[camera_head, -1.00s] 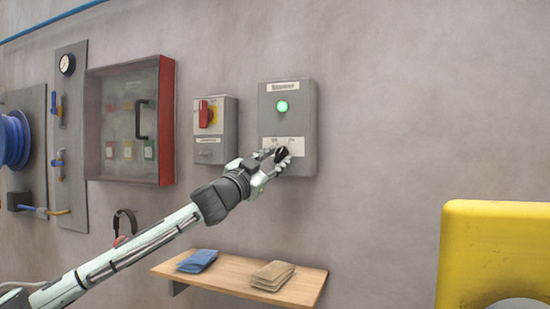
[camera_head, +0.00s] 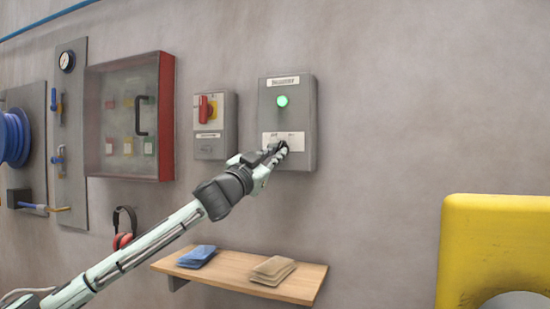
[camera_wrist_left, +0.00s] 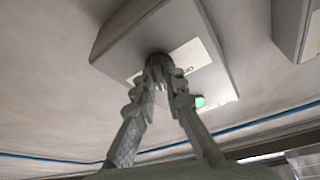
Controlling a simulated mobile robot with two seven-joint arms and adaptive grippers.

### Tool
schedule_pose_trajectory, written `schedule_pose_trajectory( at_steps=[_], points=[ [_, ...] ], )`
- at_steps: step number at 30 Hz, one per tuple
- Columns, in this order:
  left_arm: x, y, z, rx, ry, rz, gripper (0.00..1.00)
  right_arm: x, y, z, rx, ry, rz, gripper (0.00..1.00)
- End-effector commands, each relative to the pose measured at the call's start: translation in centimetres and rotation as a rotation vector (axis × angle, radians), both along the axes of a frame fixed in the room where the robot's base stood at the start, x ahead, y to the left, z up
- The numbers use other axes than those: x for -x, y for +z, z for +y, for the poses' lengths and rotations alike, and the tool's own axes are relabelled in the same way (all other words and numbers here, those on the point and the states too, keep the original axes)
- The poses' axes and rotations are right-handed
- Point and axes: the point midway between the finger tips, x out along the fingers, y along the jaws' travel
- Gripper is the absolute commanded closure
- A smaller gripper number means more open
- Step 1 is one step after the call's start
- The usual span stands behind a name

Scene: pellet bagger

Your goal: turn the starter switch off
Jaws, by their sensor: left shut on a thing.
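The starter box (camera_head: 297,110) is a grey wall box with a lit green lamp (camera_head: 281,102) and a pale label plate (camera_head: 299,138) low on its front. The black starter switch (camera_head: 283,147) sits on that plate, mostly hidden by my fingers. My left gripper (camera_head: 277,149) is at the plate, shut on the switch. In the left wrist view, my left gripper (camera_wrist_left: 160,68) has both fingertips on the dark knob against the starter box (camera_wrist_left: 145,30), and the green lamp (camera_wrist_left: 200,102) glows beside a finger. The switch's exact angle cannot be read. My right gripper is not in view.
A grey box with a red rotary handle (camera_head: 204,109) on yellow is just left. Further left are a red-framed cabinet (camera_head: 168,120) and a gauge panel (camera_head: 68,190). A wooden shelf (camera_head: 225,284) holds folded cloths below. A yellow object (camera_head: 490,240) stands at lower right.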

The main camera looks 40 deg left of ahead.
Motion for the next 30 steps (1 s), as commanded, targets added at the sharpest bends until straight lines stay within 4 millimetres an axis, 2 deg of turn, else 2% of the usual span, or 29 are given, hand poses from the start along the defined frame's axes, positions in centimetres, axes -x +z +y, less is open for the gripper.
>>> schedule_pose_trajectory(
  at_steps=[1, 15, 21, 30],
  points=[
    [0.0, -0.4, -0.1, 0.033, -0.002, -0.009, 1.00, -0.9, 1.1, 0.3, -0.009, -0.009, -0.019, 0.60],
    [-0.2, -0.5, -0.6, 0.445, -0.006, -0.104, 1.00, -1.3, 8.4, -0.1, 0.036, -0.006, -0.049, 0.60],
    [-0.2, -0.3, -0.8, 0.621, -0.006, -0.146, 1.00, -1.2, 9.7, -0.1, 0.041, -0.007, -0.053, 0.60],
    [-0.3, -0.1, -1.0, 0.823, -0.003, -0.194, 1.00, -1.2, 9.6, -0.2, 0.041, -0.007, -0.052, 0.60]
  ],
)
